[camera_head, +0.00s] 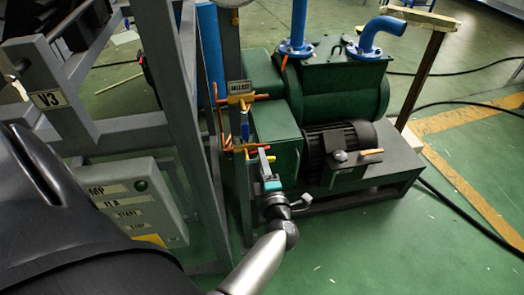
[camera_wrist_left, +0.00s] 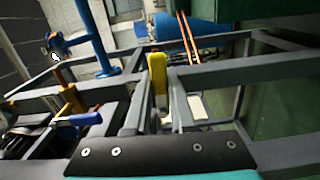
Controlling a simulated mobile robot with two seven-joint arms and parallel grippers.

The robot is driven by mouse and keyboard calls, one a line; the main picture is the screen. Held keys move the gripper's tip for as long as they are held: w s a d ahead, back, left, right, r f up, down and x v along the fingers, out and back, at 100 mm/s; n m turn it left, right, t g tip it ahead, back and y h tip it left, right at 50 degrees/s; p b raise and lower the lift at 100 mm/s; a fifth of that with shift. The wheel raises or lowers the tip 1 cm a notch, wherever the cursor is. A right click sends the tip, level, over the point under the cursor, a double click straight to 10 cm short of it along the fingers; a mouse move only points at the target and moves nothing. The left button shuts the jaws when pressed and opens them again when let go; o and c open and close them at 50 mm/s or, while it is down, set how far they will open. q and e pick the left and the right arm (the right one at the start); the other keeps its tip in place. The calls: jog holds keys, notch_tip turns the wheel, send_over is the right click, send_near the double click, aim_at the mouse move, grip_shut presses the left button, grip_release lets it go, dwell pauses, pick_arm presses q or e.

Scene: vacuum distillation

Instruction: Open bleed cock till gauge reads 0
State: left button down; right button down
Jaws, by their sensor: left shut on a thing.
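My left gripper (camera_head: 265,158) reaches in from the bottom of the head view to the pipework beside the green pump. In the left wrist view its fingers (camera_wrist_left: 160,105) are shut on a yellow handle (camera_wrist_left: 158,75), which stands between them. I take this handle to be the bleed cock's lever; no label on it can be read. A second brass cock with a blue lever (camera_head: 245,128) sits just above it; the blue lever (camera_wrist_left: 80,119) also shows left of the fingers in the wrist view. No gauge reading can be read. My right gripper is out of view.
A green pump (camera_head: 340,92) with a black motor (camera_head: 340,150) stands on a grey base to the right. A grey frame (camera_head: 185,110) and a button box (camera_head: 135,203) are to the left. A "BALLAST" plate (camera_head: 239,88) hangs above the cocks.

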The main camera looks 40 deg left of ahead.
pick_arm(q)
jog(key=c, duration=0.8)
grip_release()
jog(key=shift+o, duration=0.2)
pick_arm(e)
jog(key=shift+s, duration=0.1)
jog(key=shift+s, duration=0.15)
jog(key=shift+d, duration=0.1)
